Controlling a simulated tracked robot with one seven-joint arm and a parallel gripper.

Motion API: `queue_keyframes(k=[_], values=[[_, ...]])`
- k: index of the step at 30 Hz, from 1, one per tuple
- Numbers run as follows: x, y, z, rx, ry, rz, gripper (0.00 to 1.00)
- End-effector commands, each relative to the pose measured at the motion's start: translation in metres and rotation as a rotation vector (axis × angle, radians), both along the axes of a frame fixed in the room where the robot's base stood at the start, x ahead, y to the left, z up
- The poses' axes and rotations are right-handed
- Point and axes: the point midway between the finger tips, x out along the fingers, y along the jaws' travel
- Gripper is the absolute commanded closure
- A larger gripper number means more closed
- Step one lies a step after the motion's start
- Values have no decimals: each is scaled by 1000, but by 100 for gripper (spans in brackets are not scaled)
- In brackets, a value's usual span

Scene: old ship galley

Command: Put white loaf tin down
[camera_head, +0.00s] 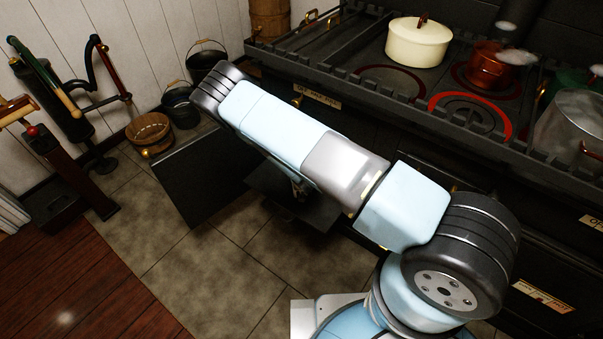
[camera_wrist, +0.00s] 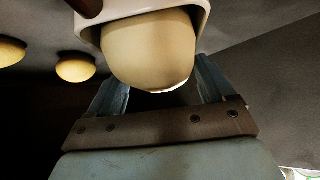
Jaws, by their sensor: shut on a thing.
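The white loaf tin (camera_wrist: 201,20) shows at the top of the wrist view, cut off by the frame edge. A smooth cream-coloured rounded mass (camera_wrist: 148,50) sits inside its white rim or just in front of it; I cannot tell which. My gripper (camera_wrist: 160,92) is shut on the tin, with a blue finger at each side. The actual contact is hidden behind the rounded mass. In the head view, my arm covers the gripper and the tin.
Two yellowish rounded things (camera_wrist: 76,67) lie left of the tin. In the head view, a dark panel (camera_head: 196,180) stands open below the stove, with a dark flat surface (camera_head: 315,215) under my arm. A cream pot (camera_head: 418,45) and copper pot (camera_head: 488,68) stand on the stove.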

Motion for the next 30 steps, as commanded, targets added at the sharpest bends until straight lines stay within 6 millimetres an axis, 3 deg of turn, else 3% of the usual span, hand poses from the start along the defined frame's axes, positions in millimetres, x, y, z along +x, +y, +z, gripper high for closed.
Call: queue_keyframes(k=[3, 4, 9, 20, 30], values=[[0, 0, -1, 0, -1, 0, 69], [0, 0, -1, 0, 0, 0, 16], [0, 0, -1, -1, 1, 1, 0], [-5, 0, 5, 0, 1, 0, 0], [-47, -4, 47, 1, 1, 1, 0]])
